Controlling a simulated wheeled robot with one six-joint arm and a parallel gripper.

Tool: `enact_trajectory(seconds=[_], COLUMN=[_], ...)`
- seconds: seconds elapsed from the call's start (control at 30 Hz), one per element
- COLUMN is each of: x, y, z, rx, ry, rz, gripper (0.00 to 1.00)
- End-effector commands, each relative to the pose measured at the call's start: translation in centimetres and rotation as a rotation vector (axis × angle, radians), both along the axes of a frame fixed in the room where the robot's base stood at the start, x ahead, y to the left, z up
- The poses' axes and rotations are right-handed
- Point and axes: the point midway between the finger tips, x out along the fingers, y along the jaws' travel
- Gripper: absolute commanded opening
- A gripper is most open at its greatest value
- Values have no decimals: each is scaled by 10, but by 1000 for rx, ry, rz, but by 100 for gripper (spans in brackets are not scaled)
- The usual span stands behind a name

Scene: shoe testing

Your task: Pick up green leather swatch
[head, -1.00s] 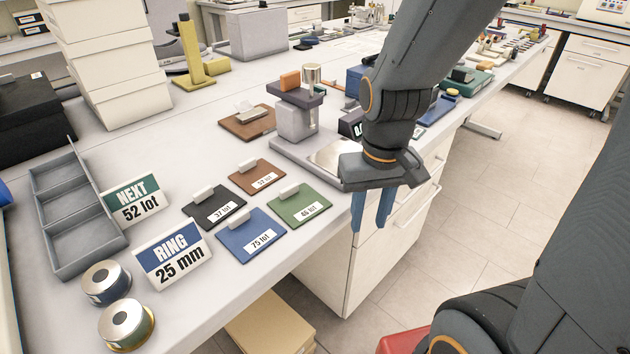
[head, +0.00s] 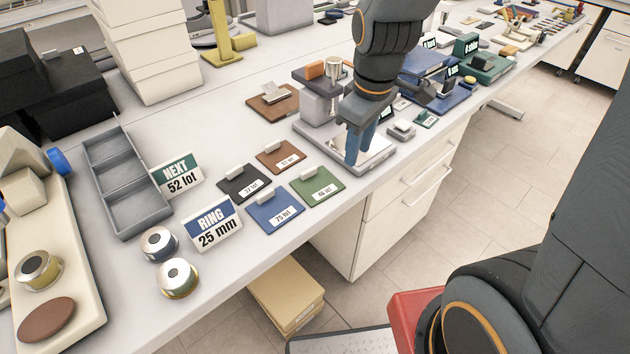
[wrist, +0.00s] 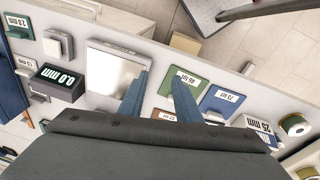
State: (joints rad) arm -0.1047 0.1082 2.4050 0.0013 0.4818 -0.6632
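The green leather swatch (head: 318,188) lies flat on the bench, with a white label and a light grip block on top. It also shows in the wrist view (wrist: 176,81), partly hidden by a finger. My gripper (head: 357,150) is above the metal plate of the tester, right of the green swatch and apart from it. In the wrist view my gripper (wrist: 158,92) has its two blue fingers spread with a gap between them, and nothing is held.
Blue (head: 274,212), black (head: 243,187) and brown (head: 279,158) swatches lie close beside the green one. The tester with its plate (head: 372,158) stands to the right. The bench's front edge is near.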

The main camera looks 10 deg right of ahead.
Motion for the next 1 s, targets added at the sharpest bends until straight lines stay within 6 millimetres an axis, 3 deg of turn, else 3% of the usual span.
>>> enact_trajectory(seconds=[0.3, 0.5, 0.67, 1.0], x=[34, 42, 44, 44], y=[61, 85, 92, 90], z=[-1, -2, -5, -34], rx=[-88, -106, -109, -109], ry=[80, 107, 115, 116], rz=[870, 1212, 1310, 1316], gripper=[30, 30, 30, 30])
